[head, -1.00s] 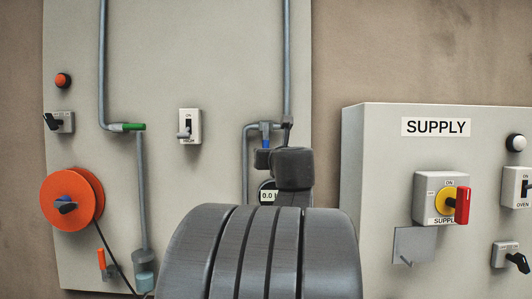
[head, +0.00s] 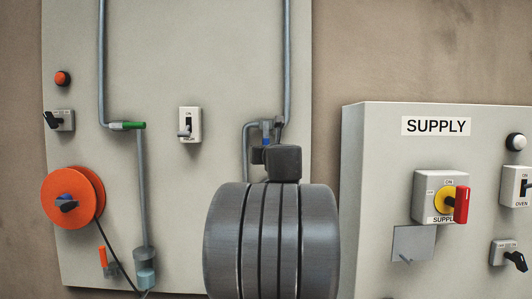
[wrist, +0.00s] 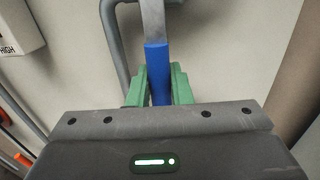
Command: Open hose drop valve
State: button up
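A valve with a blue lever handle (wrist: 158,75) sits on the grey pipework of the wall panel. In the head view its blue part (head: 266,130) shows just above my wrist. The handle points down, roughly in line with the pipe. In the wrist view my gripper (wrist: 159,88) has its green fingers on either side of the handle's lower part. Both fingers appear flush against it, with no clear gap. In the head view my arm hides the fingers and the lower handle.
A green-handled valve (head: 127,126), a small switch (head: 190,125) and an orange reel (head: 72,197) are left on the panel. The supply box (head: 378,150), with a red and yellow rotary switch (head: 453,201), stands out at the right of my arm.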

grip_shut()
jog(key=shift+a, duration=0.15)
jog(key=shift+a+r+m+t+h+b, duration=0.5)
jog(key=shift+a+r+m+b, duration=0.8)
jog(key=shift+m, duration=2.1)
jog(key=shift+a+r+m+t+h+b, duration=0.5)
jog(key=shift+a+r+m+b, duration=0.8)
jog(key=shift+m, duration=2.1)
jog(key=shift+a+r+m+t+h+b, duration=0.3)
jog(key=shift+a+r+m+h+b, duration=0.7)
jog(key=shift+m, duration=2.4)
jog(key=shift+a+r+y+b, duration=0.15)
jog(key=shift+r+y+b, duration=0.15)
jog(key=shift+r+b, duration=0.1)
jog(key=o, duration=0.7)
grip_release()
